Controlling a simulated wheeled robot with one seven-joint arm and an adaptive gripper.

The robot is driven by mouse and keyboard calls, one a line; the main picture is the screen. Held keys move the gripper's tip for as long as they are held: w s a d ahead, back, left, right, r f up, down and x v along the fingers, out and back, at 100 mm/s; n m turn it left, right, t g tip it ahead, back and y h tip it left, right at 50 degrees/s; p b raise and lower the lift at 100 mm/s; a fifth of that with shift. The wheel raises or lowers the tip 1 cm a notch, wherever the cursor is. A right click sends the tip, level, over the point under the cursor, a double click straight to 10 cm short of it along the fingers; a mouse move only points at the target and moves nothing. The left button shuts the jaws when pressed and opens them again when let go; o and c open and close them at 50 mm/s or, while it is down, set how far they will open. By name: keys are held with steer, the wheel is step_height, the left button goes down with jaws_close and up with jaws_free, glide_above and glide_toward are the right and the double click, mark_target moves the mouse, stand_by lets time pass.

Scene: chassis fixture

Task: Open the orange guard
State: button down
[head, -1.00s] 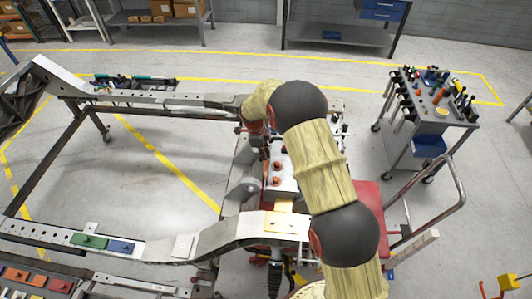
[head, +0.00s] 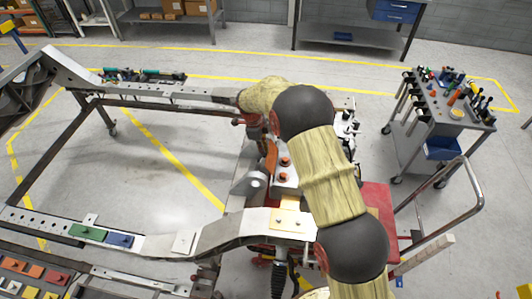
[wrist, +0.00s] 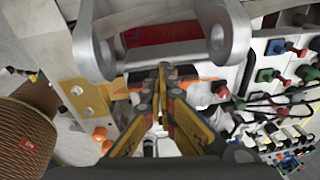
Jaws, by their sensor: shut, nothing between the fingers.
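In the wrist view my gripper (wrist: 162,72) is shut, its fingertips together and empty. Orange parts show behind and on both sides of the fingers; the piece on the right (wrist: 202,88) looks like the orange guard. The fingers cover its middle, so I cannot tell whether they touch it. In the head view a narrow orange strip, likely the guard (head: 270,160), stands beside a pale plate with orange knobs. My arm hides my gripper and part of the fixture there.
A grey bracket (wrist: 95,45) with round holes stands just beyond the fingertips. A yellow plate (wrist: 85,95) with bolts is at left, and cables and coloured connectors (wrist: 265,75) are at right. In the head view the chassis rail (head: 150,245) runs left. A tool cart (head: 440,120) stands at right.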

steer(key=shift+s+f, duration=0.1)
steer(key=shift+s, duration=0.05)
step_height(320, 180, up, 12)
steer(key=a, duration=0.2)
steer(key=shift+s, duration=0.15)
stand_by(0.4)
